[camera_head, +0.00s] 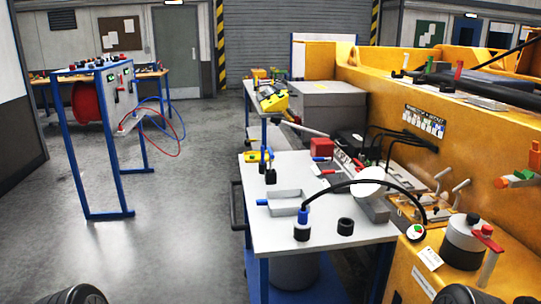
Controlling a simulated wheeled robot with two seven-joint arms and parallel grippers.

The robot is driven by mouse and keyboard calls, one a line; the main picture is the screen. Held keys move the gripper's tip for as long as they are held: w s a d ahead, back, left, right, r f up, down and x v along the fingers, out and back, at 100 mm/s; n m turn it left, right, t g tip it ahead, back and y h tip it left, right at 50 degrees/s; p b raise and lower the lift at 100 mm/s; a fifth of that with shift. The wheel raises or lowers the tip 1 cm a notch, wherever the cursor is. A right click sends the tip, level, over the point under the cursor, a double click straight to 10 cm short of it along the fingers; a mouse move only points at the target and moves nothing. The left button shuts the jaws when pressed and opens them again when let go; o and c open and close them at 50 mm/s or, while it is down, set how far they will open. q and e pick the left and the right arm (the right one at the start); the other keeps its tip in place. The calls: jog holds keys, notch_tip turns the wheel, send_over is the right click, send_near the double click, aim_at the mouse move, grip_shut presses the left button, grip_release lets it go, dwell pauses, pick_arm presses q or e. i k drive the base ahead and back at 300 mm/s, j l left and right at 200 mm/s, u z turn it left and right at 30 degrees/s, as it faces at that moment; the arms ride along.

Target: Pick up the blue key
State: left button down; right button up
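I cannot pick out a blue key with certainty. A small blue piece (262,202) sticks out at the left side of a shallow grey tray (287,209) on the white-topped table. A blue connector (303,216) stands upright on a dark cylinder, with a black cable arching from it to the right. Neither of my grippers can be made out. Dark rounded parts at the lower left and lower right edges seem to be mine, with no fingers visible.
The white table (268,238) also bears a black ring (345,226) and a red block (322,147). A yellow machine (455,135) with levers and a red-handled part (487,232) borders it on the right. A blue-framed stand (112,140) is at left. Floor between is clear.

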aim_at(272, 157)
jog(key=i+j+u, duration=0.3)
jog(key=j, duration=0.2)
jog(key=i+j+u, duration=0.45)
jog(key=i, duration=0.3)
jog(key=i+j+u, duration=0.1)
jog(key=i+j, duration=0.2)
jog(key=i+j+u, duration=0.1)
jog(key=i, duration=0.35)
jog(key=i+z, duration=0.3)
jog(key=i, duration=0.4)
jog(key=i+j+z, duration=0.1)
jog(key=i+z, duration=0.2)
jog(key=i, duration=0.45)
jog(key=i+z, duration=0.8)
jog(key=i+j+z, duration=0.2)
jog(key=z, duration=0.25)
jog(key=i+j+z, duration=0.1)
jog(key=i+z, duration=0.2)
jog(key=i+j+z, duration=0.1)
jog(key=z, duration=0.15)
jog(key=i+j, duration=0.05)
jog(key=i, duration=0.05)
